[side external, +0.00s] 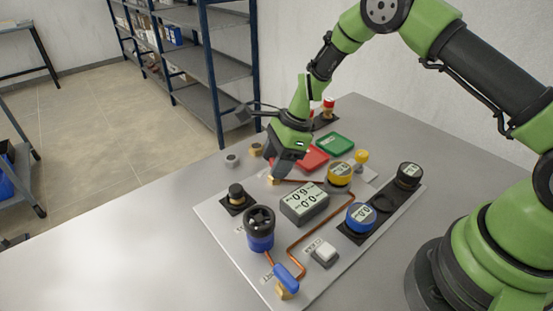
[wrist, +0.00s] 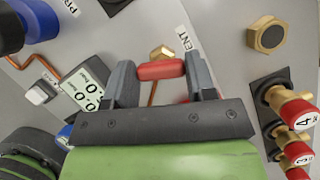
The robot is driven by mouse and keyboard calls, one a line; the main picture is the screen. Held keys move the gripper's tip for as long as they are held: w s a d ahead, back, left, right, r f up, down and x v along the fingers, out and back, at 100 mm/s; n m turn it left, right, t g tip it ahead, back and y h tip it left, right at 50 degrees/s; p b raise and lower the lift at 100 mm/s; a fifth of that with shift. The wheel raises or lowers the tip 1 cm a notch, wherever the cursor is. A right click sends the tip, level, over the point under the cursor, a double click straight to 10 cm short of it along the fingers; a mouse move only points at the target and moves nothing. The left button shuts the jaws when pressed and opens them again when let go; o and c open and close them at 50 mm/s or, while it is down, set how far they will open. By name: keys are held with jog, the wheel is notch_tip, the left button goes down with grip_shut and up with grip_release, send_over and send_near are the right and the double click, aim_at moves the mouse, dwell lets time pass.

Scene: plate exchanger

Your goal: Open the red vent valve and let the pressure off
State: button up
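The red vent valve handle (wrist: 161,71) sits between the two fingers of my gripper (wrist: 161,75) in the wrist view. Its ends meet the finger faces with no gap that I can see. The handle lies crosswise to the copper pipe (wrist: 152,94), next to a brass fitting (wrist: 162,52) and a partly hidden vent label (wrist: 187,42). In the side external view my gripper (side external: 276,176) is down at the panel's back left and hides the handle. The grey display (side external: 304,203) shows two lines of digits, upside down, which look like 6.0 and 0.0.
A blue valve handle (side external: 286,277) is at the panel's front. A blue knob with a black handwheel (side external: 259,228), a white button (side external: 325,251), a yellow gauge (side external: 340,174) and a blue gauge (side external: 361,216) stand around the display. Red (side external: 313,159) and green (side external: 335,144) trays lie behind.

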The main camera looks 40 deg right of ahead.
jog(key=shift+n+g, duration=0.9)
jog(key=shift+n, duration=1.4)
jog(key=o, duration=0.9)
jog(key=shift+r, duration=0.1)
jog(key=v, duration=0.9)
jog(key=shift+w+d+r, duration=0.1)
jog(key=shift+d+r, duration=0.2)
jog(key=shift+d, duration=0.05)
